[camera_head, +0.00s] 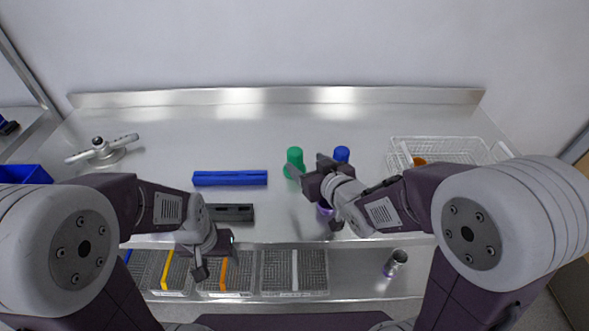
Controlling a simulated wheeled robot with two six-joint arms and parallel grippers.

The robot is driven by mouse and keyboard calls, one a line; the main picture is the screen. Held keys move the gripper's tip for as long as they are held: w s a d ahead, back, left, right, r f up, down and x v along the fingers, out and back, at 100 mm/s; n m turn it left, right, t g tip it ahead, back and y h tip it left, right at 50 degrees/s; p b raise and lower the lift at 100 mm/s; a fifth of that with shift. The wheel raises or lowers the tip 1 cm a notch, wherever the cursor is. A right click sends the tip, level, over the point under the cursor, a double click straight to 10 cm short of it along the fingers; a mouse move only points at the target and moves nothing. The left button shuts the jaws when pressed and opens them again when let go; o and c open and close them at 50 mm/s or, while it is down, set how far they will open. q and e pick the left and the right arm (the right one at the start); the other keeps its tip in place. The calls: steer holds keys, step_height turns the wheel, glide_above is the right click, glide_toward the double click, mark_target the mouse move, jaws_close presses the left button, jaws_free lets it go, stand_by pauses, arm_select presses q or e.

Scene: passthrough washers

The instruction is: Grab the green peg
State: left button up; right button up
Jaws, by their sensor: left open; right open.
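The green peg (295,158) stands upright on the steel table, near the middle. My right gripper (290,170) is open, its fingers close against the right side of the green peg; whether they touch it cannot be told. A blue peg (342,154) stands just behind the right gripper. A purple peg (325,208) shows partly under the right gripper. My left gripper (213,268) is open and empty, low at the table's front edge, left of the green peg.
A blue bar (230,178) and a black bar (236,213) lie left of the peg. A wire basket (440,145) stands at right, a spray-arm part (103,150) at left. Baskets (295,271) and a metal cylinder (396,262) sit on the lower shelf. The table's back is clear.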

mark_target(298, 157)
steer(key=x, duration=0.9)
steer(key=shift+f, duration=0.1)
steer(key=shift+s, duration=0.15)
steer(key=c, duration=0.3)
jaws_close()
step_height(298, 157, up, 10)
steer(key=shift+r+p, duration=0.1)
steer(key=shift+p, duration=0.9)
steer(key=shift+d, duration=0.1)
